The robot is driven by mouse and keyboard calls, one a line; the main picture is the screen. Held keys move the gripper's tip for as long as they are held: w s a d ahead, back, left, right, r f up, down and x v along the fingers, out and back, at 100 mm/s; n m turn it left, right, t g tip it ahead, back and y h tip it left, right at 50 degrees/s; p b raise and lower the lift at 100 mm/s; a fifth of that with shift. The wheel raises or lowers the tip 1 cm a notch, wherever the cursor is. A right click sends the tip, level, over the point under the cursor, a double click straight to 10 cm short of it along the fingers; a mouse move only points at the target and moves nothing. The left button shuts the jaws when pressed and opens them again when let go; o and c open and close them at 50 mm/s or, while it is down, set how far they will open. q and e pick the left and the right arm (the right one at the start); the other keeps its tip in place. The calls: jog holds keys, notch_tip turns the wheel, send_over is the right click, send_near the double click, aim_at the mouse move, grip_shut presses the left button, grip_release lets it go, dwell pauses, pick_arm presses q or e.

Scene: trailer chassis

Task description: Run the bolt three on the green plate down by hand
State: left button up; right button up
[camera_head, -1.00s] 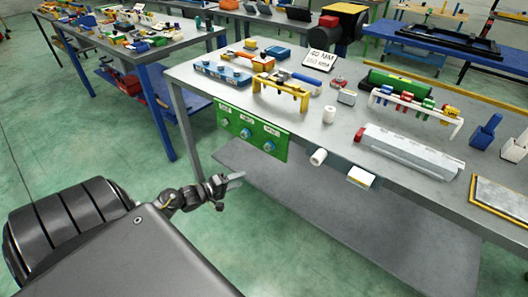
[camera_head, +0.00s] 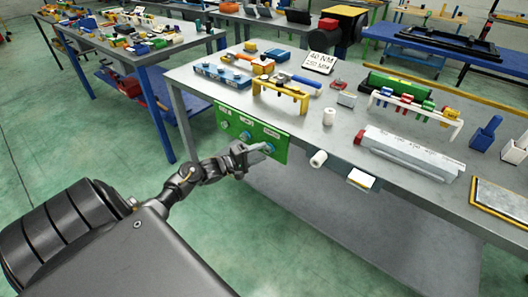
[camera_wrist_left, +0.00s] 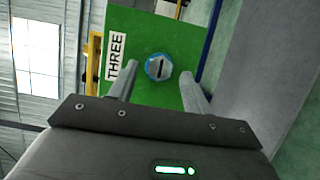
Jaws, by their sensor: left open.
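The green plate (camera_head: 231,121) hangs on the front edge of the grey workbench, with several bolts and white labels on it. Bolt three (camera_wrist_left: 158,67), a hex head with a dark slot and a blue ring around it, shows in the left wrist view beside the label THREE (camera_wrist_left: 115,56). My left gripper (camera_head: 255,148) is in front of the plate's right end. In the left wrist view its two open fingers (camera_wrist_left: 160,85) point at the plate, one on each side of the bolt's line. Whether they reach around the head I cannot tell. My right gripper is not in view.
The workbench (camera_head: 300,118) carries a yellow rack (camera_head: 280,90), a blue block with bolts (camera_head: 222,73) and a sign (camera_head: 319,62). A white roll (camera_head: 318,158) sticks out at the front edge, right of the plate. A lower shelf (camera_head: 330,215) lies below.

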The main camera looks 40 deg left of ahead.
pick_arm(q)
jog(key=shift+x, duration=1.05)
jog(key=c, duration=1)
